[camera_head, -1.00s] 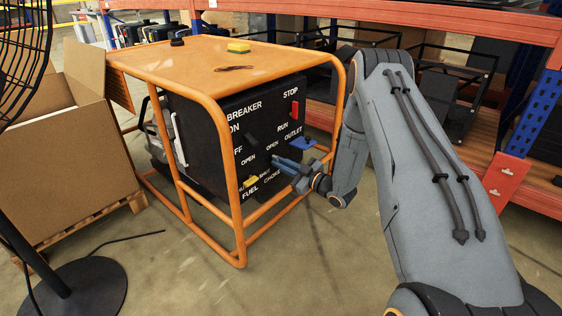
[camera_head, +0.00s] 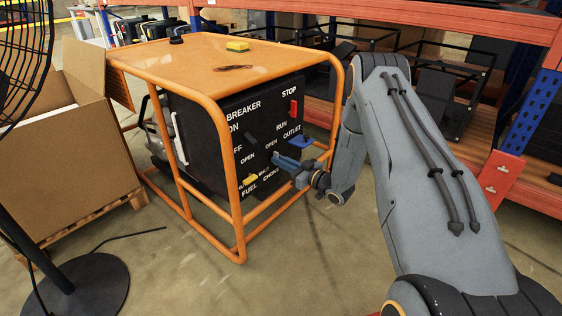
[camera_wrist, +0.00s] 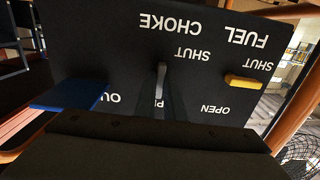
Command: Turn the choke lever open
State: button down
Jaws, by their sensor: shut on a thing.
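The choke lever (camera_wrist: 161,76) is a small grey bar on the black control panel (camera_wrist: 110,60), which appears upside down in the wrist view. My gripper (camera_wrist: 160,104) has its dark fingers closed around the lever. The CHOKE and upper SHUT labels show beyond it, and an OPEN label is mostly hidden between the fingers. In the head view my gripper (camera_head: 280,160) reaches the panel's lower right from the right side, and the choke lever cannot be made out there. I cannot tell exactly how far the lever is turned.
The yellow fuel lever (camera_wrist: 246,82) and the blue outlet part (camera_wrist: 68,97) flank my gripper. The orange tube frame (camera_head: 240,190) surrounds the panel. A red switch (camera_head: 294,109) is higher up. A fan stand (camera_head: 90,285) and cardboard box (camera_head: 80,165) stand left; open floor lies in front.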

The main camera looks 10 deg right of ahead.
jog(key=shift+d, duration=0.1)
jog(key=c, duration=1.9)
grip_release()
jog(key=shift+o, duration=0.3)
jog(key=p+v, duration=0.1)
jog(key=v, duration=0.6)
jog(key=shift+s+d+p, duration=0.2)
jog(key=shift+s+p, duration=0.05)
jog(key=shift+p, duration=0.15)
